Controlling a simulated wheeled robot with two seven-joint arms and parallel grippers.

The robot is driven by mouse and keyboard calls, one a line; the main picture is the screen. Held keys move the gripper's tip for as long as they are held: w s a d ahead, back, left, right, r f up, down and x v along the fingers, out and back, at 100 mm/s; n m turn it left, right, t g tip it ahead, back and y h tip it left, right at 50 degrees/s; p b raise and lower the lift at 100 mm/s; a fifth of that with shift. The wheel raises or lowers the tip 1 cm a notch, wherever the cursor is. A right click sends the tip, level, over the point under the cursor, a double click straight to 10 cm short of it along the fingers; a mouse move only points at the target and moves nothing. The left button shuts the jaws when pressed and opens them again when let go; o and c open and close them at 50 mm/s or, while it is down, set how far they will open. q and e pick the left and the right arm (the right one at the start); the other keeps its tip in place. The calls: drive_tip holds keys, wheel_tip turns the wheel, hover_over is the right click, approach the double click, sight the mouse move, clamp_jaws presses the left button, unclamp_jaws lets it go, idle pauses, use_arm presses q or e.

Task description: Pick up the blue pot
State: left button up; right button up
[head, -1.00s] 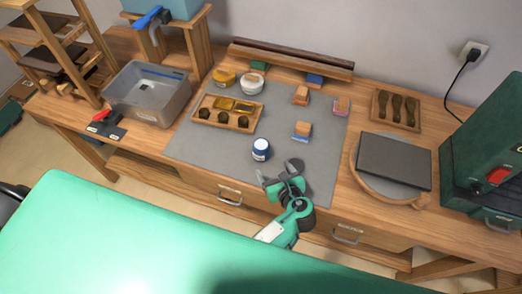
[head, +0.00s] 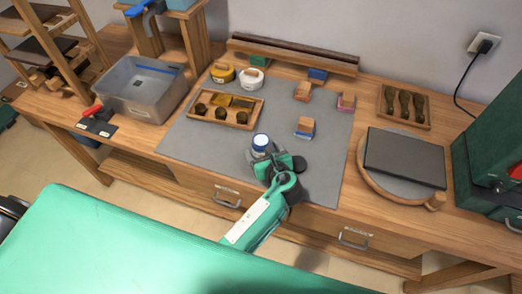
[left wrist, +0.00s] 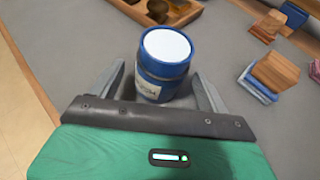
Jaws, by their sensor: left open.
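The blue pot (head: 261,143) is a small jar with a white lid and a pale label, standing upright on the grey mat near its front edge. It also shows in the left wrist view (left wrist: 166,62). My left gripper (head: 266,157) is at the pot, coming from the front. In the left wrist view my left gripper (left wrist: 163,88) is open, with one finger on each side of the pot. I cannot tell whether the fingers touch it. The gripper hides the pot's lower part in the head view. My right gripper is not in view.
A wooden tray (head: 249,123) with dark pieces lies behind and left of the pot. Small wood-and-coloured blocks (head: 304,127) stand to the right. A round board with a dark slab (head: 405,158) is further right. The grey mat (head: 215,148) is clear around the pot.

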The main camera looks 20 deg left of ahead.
use_arm(q)
drive_tip(key=shift+f+b+x, duration=0.2)
drive_tip(key=shift+b+x, duration=0.45)
drive_tip(key=shift+x, duration=0.3)
drive_tip(key=shift+w+a, duration=0.15)
drive_tip(key=shift+w, duration=0.05)
drive_tip(key=c, duration=1.5)
